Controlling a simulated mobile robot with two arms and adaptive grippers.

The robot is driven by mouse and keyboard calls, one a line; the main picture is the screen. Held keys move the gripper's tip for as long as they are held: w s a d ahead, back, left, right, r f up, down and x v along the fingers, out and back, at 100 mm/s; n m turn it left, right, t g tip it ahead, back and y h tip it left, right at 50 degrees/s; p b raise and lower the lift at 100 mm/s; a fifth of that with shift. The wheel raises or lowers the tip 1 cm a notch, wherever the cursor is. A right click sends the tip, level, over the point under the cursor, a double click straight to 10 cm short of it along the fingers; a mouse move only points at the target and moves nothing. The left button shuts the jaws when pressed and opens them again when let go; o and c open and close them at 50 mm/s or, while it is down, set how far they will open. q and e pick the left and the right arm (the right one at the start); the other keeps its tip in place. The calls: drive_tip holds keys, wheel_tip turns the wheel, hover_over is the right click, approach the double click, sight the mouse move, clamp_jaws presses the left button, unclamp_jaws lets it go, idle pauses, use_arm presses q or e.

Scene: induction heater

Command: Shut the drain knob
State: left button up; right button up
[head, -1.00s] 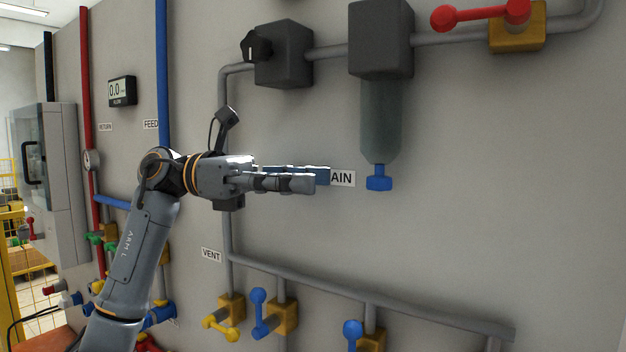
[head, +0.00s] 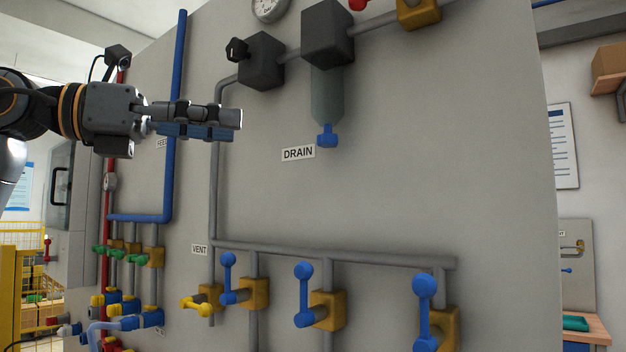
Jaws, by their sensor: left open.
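The blue drain knob (head: 327,136) hangs at the bottom of a greenish translucent bowl (head: 328,97) under a dark grey block on the panel. The DRAIN label (head: 298,153) is just below and left of it. My left gripper (head: 240,123) comes in from the left, with its fingers pointing right toward the knob. It is open and empty, apart from the knob, with a clear gap between them. I cannot tell its depth from the panel. My right gripper is not in view.
A grey pipe (head: 216,170) runs down the panel left of the knob. Blue-handled valves (head: 303,272) and a yellow-handled valve (head: 195,305) line the lower pipe. A black knob (head: 236,49) sits on the upper left block. The panel right of the drain knob is bare.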

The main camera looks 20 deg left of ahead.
use_arm(q)
drive_tip(key=t+p, duration=0.1)
drive_tip(key=p, duration=0.1)
approach(328, 136)
drive_tip(key=w+a+x, duration=0.1)
drive_tip(key=x, duration=0.6)
drive_tip(key=shift+w+d+r+n, duration=0.3)
drive_tip(key=shift+w+d, duration=0.2)
drive_tip(key=shift+d, duration=0.15)
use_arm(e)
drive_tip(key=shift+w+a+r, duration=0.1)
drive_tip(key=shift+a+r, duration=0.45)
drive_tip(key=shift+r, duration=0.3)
use_arm(q)
drive_tip(key=c, duration=1.1)
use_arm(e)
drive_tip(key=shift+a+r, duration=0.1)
